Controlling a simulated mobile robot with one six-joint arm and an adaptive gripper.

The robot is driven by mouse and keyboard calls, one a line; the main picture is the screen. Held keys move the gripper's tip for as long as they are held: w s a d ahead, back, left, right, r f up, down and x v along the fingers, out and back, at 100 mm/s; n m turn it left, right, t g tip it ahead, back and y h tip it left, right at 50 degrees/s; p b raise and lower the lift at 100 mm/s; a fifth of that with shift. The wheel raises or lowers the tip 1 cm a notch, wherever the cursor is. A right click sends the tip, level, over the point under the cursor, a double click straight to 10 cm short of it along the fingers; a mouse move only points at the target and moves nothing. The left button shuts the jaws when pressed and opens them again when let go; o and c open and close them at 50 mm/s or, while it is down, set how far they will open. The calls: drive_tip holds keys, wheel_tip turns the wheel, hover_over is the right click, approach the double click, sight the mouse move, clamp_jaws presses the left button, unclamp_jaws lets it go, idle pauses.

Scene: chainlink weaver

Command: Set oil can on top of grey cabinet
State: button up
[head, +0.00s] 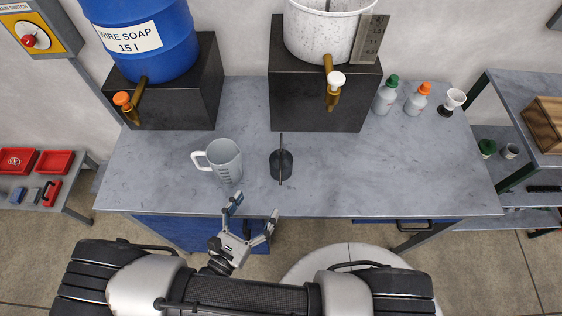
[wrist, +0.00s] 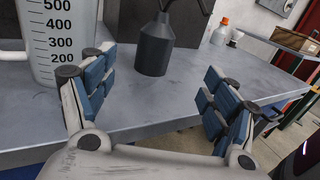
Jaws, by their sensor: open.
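The oil can (head: 281,163), dark with a thin spout, stands upright on the grey workbench (head: 350,185), near its front edge. It also shows in the wrist view (wrist: 155,52), between and beyond my fingertips. My gripper (head: 253,211) is open and empty at the bench's front edge, in front of the can and a little to its left. In the wrist view its blue-padded fingers are spread wide, touching nothing that I can make out. I cannot pick out a grey cabinet with certainty in either view.
A measuring jug (head: 225,161) stands left of the can, close to my left finger in the wrist view. Black stands (head: 320,105) bear a white tub and a blue barrel (head: 145,45) behind. Bottles (head: 386,95) stand at back right. The bench's right half is mostly clear.

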sight(278, 171)
drive_tip(key=b+x, duration=0.1)
drive_tip(key=x, duration=0.9)
drive_tip(key=shift+w, duration=0.1)
drive_tip(key=shift+a+r+b+x, duration=0.15)
drive_tip(key=shift+b+x, duration=0.15)
drive_tip(key=shift+x, duration=1.15)
drive_tip(key=shift+a+r+b+x, duration=0.15)
drive_tip(key=shift+b+x, duration=0.15)
drive_tip(key=shift+x, duration=1.15)
drive_tip(key=shift+w, duration=0.15)
drive_tip(key=shift+c, duration=0.3)
drive_tip(key=c, duration=1.4)
drive_tip(key=shift+c, duration=0.2)
